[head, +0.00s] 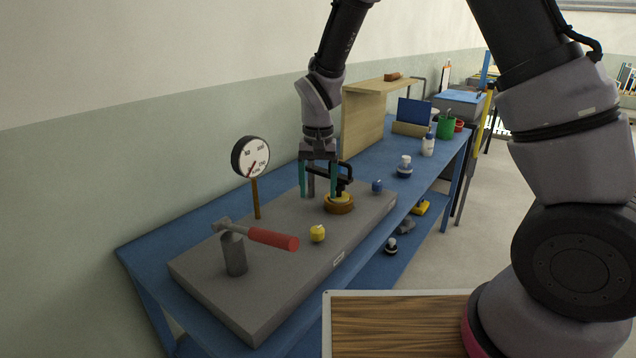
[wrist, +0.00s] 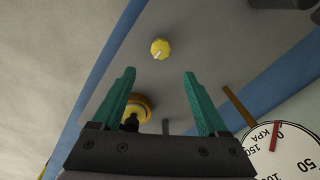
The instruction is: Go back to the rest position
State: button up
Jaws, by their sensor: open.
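My gripper (head: 320,178) hangs pointing down over the far part of a grey slab (head: 290,272) on the blue bench. Whether the fingers touch the black part I cannot tell. My arm reaches in from the upper right of the head view.
A red-handled lever (head: 272,239) sits on a grey post, with a yellow knob (head: 317,233) and blue knob (head: 377,186) nearby. A wooden shelf (head: 362,122) and bottles stand farther along the bench.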

jog(key=s+d+r+m+t+y, duration=0.1)
jog(key=d+r, duration=0.6)
jog(key=r, duration=0.2)
jog(key=d+r+m+t+y, duration=0.1)
jog(key=d+r, duration=0.6)
jog(key=r, duration=0.3)
jog(key=s+d+r+m+t, duration=0.1)
jog(key=s+d+r+t, duration=0.4)
jog(key=s+d+r, duration=0.5)
jog(key=s+d, duration=0.2)
jog(key=s, duration=0.1)
jog(key=shift+s+m, duration=0.3)
